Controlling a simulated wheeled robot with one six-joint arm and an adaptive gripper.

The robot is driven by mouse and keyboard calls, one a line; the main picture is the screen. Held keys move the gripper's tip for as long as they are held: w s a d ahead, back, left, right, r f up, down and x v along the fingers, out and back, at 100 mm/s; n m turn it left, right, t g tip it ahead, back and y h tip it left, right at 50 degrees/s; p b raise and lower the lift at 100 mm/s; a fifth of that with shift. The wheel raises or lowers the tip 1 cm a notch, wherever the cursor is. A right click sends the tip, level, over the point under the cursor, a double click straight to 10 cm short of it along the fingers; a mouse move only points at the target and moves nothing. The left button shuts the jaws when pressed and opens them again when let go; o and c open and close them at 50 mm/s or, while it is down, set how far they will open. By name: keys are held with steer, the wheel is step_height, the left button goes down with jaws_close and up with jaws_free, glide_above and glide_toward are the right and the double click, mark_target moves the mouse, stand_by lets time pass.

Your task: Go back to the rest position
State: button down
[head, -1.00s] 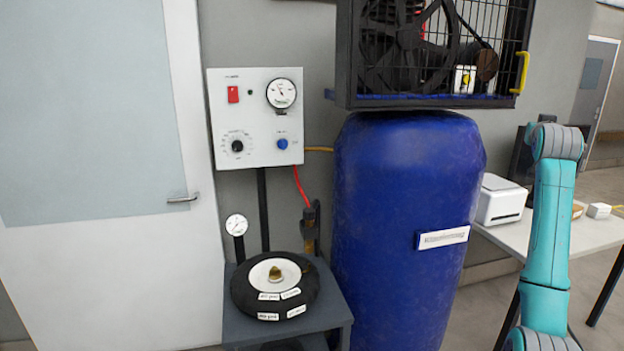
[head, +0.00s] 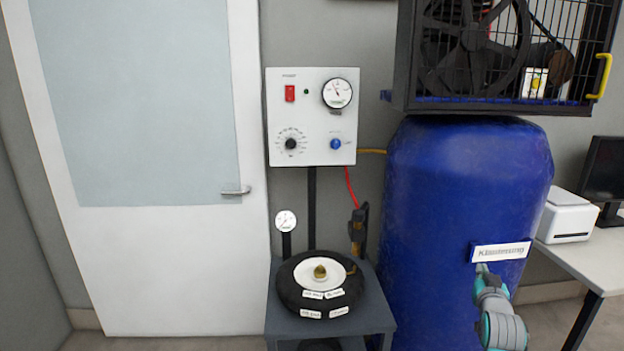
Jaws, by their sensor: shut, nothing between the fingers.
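My arm shows at the lower right in front of the blue tank (head: 435,200). Its narrow grey end, my gripper (head: 481,268), points up and away, just below the white label (head: 500,252) on the tank. The gripper looks shut and empty. It is small in the picture, and whether it touches the tank cannot be told. The white control panel (head: 312,150) hangs on the wall, with a red switch (head: 290,93), a gauge (head: 337,93), a black dial (head: 291,144) and a blue button (head: 336,144).
A dark tyre with a white hub (head: 298,270) lies on a grey stand (head: 350,325), beside a small gauge (head: 285,221). A caged compressor (head: 400,60) sits above the tank. A table (head: 590,262) with a white printer (head: 570,215) is at right. A white door (head: 150,260) is at left.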

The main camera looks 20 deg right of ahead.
steer(key=s+a+f+n+t+y, duration=0.1)
steer(key=s+a+f+n+y, duration=0.3)
steer(key=a+f, duration=1.05)
steer(key=s+a+f+t+y, duration=0.1)
steer(key=s+a+f, duration=0.2)
steer(key=s+a, duration=0.5)
steer(key=s+a+f+y, duration=0.1)
steer(key=s+a+f, duration=0.2)
steer(key=s+a, duration=0.5)
steer(key=s+a+r+n+y, duration=0.2)
steer(key=s+a+r, duration=0.2)
steer(key=s+a, duration=0.4)
steer(key=s+a+r+n+y, duration=0.2)
steer(key=s+a, duration=0.6)
steer(key=s, duration=0.9)
steer(key=shift+s+a+r+y, duration=0.15)
steer(key=shift+a+r+y, duration=0.2)
steer(key=shift+r+y, duration=0.4)
steer(key=shift+r, duration=0.1)
